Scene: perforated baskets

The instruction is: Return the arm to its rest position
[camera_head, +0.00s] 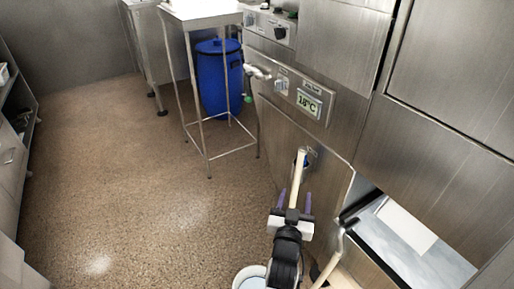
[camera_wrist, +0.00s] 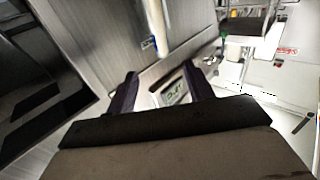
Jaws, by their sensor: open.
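My gripper (camera_head: 294,204) is open and empty in the head view, in front of the steel cabinet front at the lower right. Its two dark purple fingers point away from my body and stand apart. In the wrist view my gripper (camera_wrist: 162,85) shows its two dark fingers spread, with the cabinet's display panel visible between them. A pale bar-shaped handle (camera_head: 298,172) on the cabinet front appears just beyond the fingertips; I cannot tell whether the fingers are around it or clear of it. My arm runs down to the bottom edge.
A steel appliance with a display (camera_head: 309,104) reading 18°C stands on the right, with an opening (camera_head: 405,228) at lower right. A blue barrel (camera_head: 219,78) stands behind a steel table (camera_head: 203,10). A white bucket (camera_head: 250,277) is near the bottom. The brown floor on the left is clear.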

